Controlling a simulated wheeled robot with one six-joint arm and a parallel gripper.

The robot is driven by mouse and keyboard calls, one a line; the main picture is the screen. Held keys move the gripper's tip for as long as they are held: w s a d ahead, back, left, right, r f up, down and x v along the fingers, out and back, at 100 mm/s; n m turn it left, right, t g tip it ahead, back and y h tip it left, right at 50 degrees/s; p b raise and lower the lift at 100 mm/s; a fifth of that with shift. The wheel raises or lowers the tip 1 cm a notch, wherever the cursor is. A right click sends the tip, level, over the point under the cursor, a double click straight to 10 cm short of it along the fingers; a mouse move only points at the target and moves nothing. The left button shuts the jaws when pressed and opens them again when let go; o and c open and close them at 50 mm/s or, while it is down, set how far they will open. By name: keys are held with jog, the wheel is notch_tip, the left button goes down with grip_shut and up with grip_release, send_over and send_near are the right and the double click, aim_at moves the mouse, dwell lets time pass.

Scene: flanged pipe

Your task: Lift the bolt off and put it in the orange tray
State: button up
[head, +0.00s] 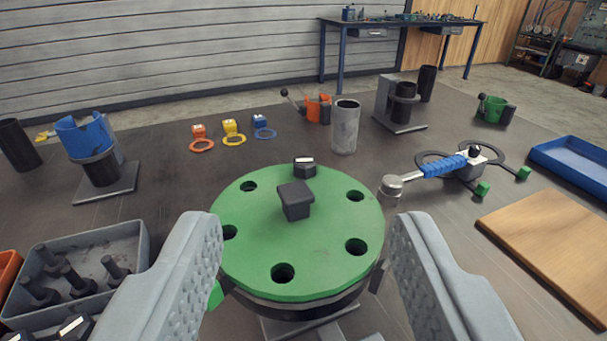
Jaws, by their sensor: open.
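A green round flange cover (325,235) lies in front of me with several open holes around its rim. A black bolt (304,168) with a hex head and a pale mark on top sits at its far edge. A black square knob (295,201) stands at the cover's middle. My gripper (306,230) is open and empty, one finger on each side of the cover in the picture. The bolt lies beyond the fingertips, behind the knob. The orange tray (7,270) shows only as a corner at the left edge; its inside is mostly hidden.
A grey tray (140,245) with several black bolts stands at front left, beside the orange tray. A grey cylinder (345,128) stands behind the cover.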

jog(key=w+r+n+g, duration=0.1)
jog(key=w+r+g, duration=0.2)
jog(key=w+g, duration=0.7)
jog(key=w+r+g, duration=0.3)
jog(key=w+g, duration=0.4)
jog(key=w, duration=0.8)
jog(key=f, duration=1.1)
jog(key=shift+s+a+f, duration=0.15)
jog(key=shift+a+f, duration=0.05)
jog(key=shift+f, duration=0.15)
jog(key=shift+d+f, duration=0.2)
jog(key=shift+f, duration=2.4)
grip_shut()
notch_tip(320, 180, up, 10)
jog(key=shift+r, duration=0.15)
notch_tip(320, 180, up, 5)
send_over(305, 160)
